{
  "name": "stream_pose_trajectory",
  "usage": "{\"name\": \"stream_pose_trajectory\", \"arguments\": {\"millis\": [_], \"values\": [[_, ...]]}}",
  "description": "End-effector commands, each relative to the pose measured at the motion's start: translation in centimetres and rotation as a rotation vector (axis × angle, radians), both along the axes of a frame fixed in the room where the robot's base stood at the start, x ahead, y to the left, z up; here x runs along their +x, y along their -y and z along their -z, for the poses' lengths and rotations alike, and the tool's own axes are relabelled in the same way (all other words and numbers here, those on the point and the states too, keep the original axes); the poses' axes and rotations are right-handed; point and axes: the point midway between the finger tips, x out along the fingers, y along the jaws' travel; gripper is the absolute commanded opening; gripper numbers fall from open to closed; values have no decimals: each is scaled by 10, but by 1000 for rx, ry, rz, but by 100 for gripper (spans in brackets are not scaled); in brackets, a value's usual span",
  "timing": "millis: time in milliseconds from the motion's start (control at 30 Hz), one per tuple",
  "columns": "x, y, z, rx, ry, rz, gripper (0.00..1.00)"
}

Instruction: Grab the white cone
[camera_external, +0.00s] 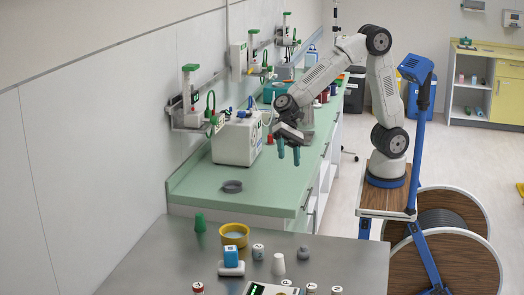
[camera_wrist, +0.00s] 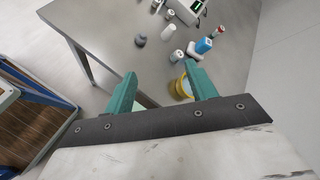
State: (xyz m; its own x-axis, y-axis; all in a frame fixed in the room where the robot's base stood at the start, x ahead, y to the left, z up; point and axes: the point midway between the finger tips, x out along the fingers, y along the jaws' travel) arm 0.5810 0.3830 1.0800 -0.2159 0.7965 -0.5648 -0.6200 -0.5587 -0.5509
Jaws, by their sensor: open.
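The white cone (camera_external: 278,264) stands upright on the grey metal table (camera_external: 160,262) in the foreground of the external view. It stands between a labelled white jar (camera_external: 258,252) and a dark grey piece (camera_external: 303,252). In the wrist view the white cone (camera_wrist: 168,33) is small and beyond my fingertips. My gripper (camera_external: 288,154) hangs in the air by the green counter, well away from the cone. In the wrist view my gripper (camera_wrist: 162,73) has its two green fingers wide apart with nothing between them.
Close to the cone are a yellow bowl (camera_external: 235,240), a blue box (camera_external: 231,256) on a white base, and several small jars. A green cone (camera_external: 200,223) stands at the table's far edge. The green counter (camera_external: 265,190) holds a white machine (camera_external: 237,141) and a dark ring (camera_external: 232,187).

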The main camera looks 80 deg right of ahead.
Motion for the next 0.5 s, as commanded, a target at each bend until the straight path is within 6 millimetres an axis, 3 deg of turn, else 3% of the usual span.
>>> {"name": "stream_pose_trajectory", "arguments": {"millis": [33, 100, 300, 400, 500], "values": [[1, -32, 17, 17, -75, 30, 56], [3, -73, 35, 43, -174, 87, 56], [-5, -175, 106, 69, -448, 264, 56], [-14, -211, 140, 65, -552, 341, 56], [-21, -233, 166, 59, -624, 398, 56]]}}
